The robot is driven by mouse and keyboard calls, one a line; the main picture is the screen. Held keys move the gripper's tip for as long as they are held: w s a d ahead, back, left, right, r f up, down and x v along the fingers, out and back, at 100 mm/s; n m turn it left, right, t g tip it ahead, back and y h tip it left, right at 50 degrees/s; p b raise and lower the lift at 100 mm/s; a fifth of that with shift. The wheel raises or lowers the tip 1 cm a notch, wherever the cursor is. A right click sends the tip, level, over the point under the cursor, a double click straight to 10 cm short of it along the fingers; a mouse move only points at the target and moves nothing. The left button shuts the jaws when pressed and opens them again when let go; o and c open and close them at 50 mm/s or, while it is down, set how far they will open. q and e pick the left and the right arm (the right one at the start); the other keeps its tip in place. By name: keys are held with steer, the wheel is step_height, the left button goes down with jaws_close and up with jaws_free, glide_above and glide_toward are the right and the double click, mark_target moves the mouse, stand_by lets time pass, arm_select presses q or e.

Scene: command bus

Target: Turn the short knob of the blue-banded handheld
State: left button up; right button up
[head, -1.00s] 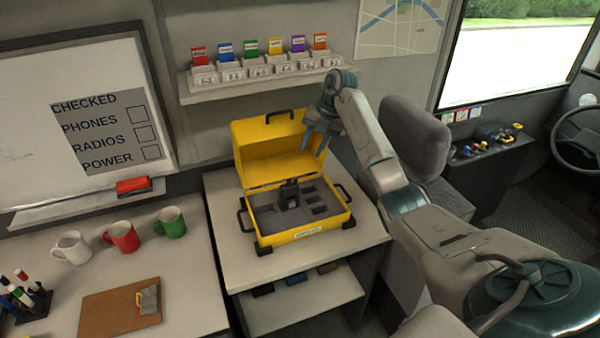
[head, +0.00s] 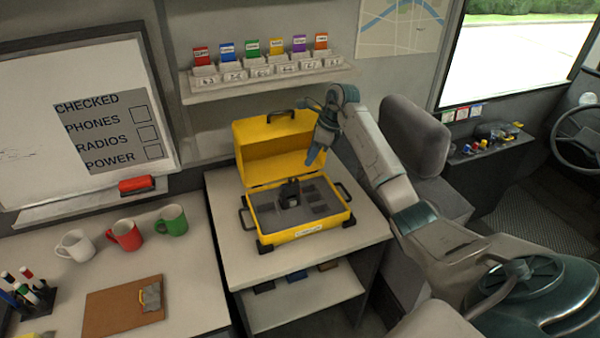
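A dark handheld (head: 289,194) stands in the grey foam of the open yellow case (head: 300,233). It is too small to make out a blue band or a short knob on it. My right gripper (head: 314,157) hangs above the case, up and to the right of the handheld and apart from it. Its blue fingers point down and are seen nearly edge-on, so I cannot tell their gap. Nothing shows in them. My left gripper is not in view.
The case's raised lid (head: 262,132) stands behind the handheld. Below, a lower shelf (head: 300,301) holds dark, blue and brown flat items. Mugs (head: 124,235) and a clipboard (head: 122,308) lie left. A card shelf (head: 262,83) hangs above. A seat (head: 415,140) is right.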

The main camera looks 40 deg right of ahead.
mark_target(297, 179)
steer(key=p+x, duration=0.3)
steer(key=x, duration=0.5)
steer(key=shift+a+p, duration=0.1)
steer(key=shift+p, duration=0.2)
steer(key=shift+w+a+f, duration=0.1)
steer(key=shift+f, duration=0.3)
jaws_close()
steer(key=n+b, duration=0.1)
steer(key=b, duration=0.2)
steer(key=n+b, duration=0.1)
steer(key=b, duration=0.2)
steer(key=n+g+b, duration=0.1)
steer(key=b, duration=0.1)
steer(key=shift+w+f+y+b, duration=0.2)
steer(key=shift+f+y+b, duration=0.1)
steer(key=shift+b, duration=0.1)
steer(key=shift+r+n+b, duration=0.1)
steer(key=shift+n+b, duration=0.2)
steer(key=shift+n, duration=0.1)
steer(key=shift+r+n+g, duration=0.2)
steer(key=shift+n+g, duration=0.1)
